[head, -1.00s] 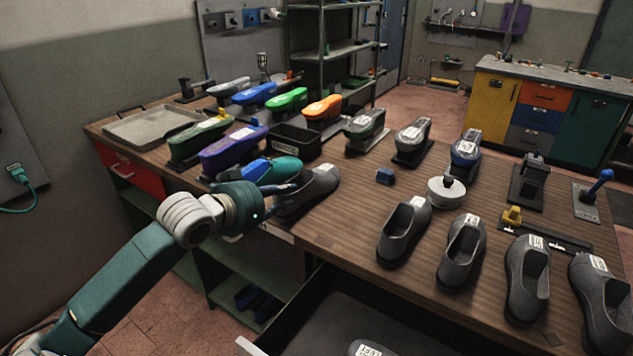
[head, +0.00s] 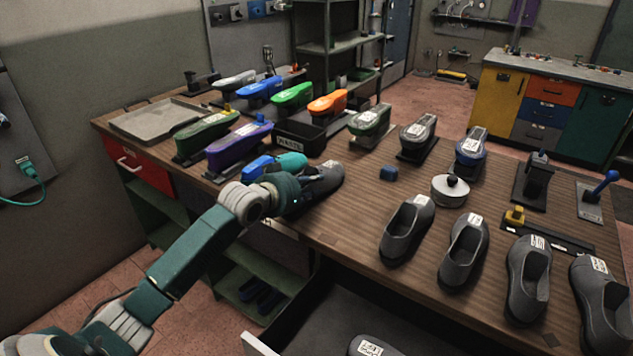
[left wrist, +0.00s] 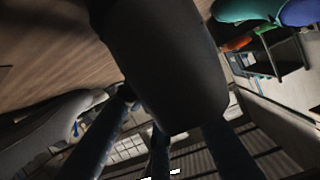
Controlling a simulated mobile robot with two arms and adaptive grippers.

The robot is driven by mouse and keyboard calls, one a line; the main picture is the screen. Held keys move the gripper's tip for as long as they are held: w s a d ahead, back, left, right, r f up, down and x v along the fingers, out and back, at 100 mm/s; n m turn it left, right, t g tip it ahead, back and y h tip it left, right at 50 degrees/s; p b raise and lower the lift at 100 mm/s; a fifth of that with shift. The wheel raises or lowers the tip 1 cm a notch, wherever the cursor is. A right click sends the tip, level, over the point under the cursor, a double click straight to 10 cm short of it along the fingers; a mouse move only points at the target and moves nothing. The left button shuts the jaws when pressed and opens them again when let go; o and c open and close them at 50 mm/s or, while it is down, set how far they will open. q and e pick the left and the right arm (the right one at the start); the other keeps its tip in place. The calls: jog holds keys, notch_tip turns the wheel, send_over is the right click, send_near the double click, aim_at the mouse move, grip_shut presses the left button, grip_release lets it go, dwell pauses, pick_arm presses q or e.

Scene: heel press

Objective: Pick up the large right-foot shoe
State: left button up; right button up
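A dark grey shoe (head: 326,176) lies at the table's left front edge, its far end pointing right. My left gripper (head: 300,188) is at its near end, and the gripper hides that part of the shoe. In the left wrist view a large dark form (left wrist: 165,65), which looks like this shoe, fills the middle. The bluish fingers of my left gripper (left wrist: 165,140) are spread apart around its lower end; firm contact cannot be seen. Other grey shoes with white labels, such as this one (head: 408,230), stand at the right front. Their label text is too small to read. My right gripper is not in view.
Coloured shoe forms, such as the purple one (head: 238,147), stand behind my gripper beside a black bin (head: 300,137). An open drawer (head: 345,310) holds a labelled grey shoe (head: 370,346).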

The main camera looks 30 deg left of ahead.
pick_arm(q)
grip_shut()
jog(key=shift+r, duration=0.15)
